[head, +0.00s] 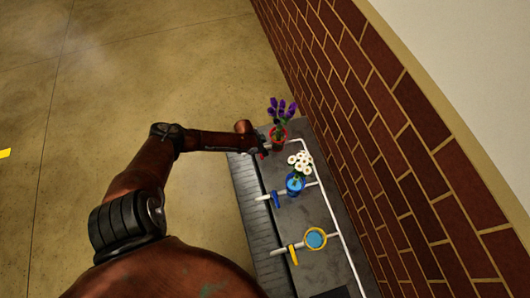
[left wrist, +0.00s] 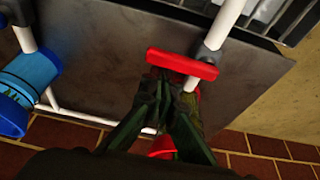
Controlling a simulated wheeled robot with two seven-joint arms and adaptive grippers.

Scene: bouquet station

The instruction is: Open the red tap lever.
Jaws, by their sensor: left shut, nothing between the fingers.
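The red tap lever (left wrist: 182,64) shows in the left wrist view, lying crosswise over a white pipe (left wrist: 229,18). In the head view only a small red bit of the lever (head: 262,155) shows beside my left gripper. My left gripper (left wrist: 174,84) is shut and empty, its fingertips right by the lever's near side, around the lever's middle. I cannot tell whether they touch it. In the head view my left gripper (head: 264,147) is small and partly covers the tap. My right gripper is not in view.
A red vase (head: 278,136) with purple flowers stands just beyond the gripper. A blue vase (head: 295,185) with white flowers and a yellow-rimmed vase (head: 315,239) stand along the grey counter (head: 280,226). The blue lever (head: 275,200) and yellow lever (head: 293,254) sit nearby. A brick wall (head: 390,130) bounds the right.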

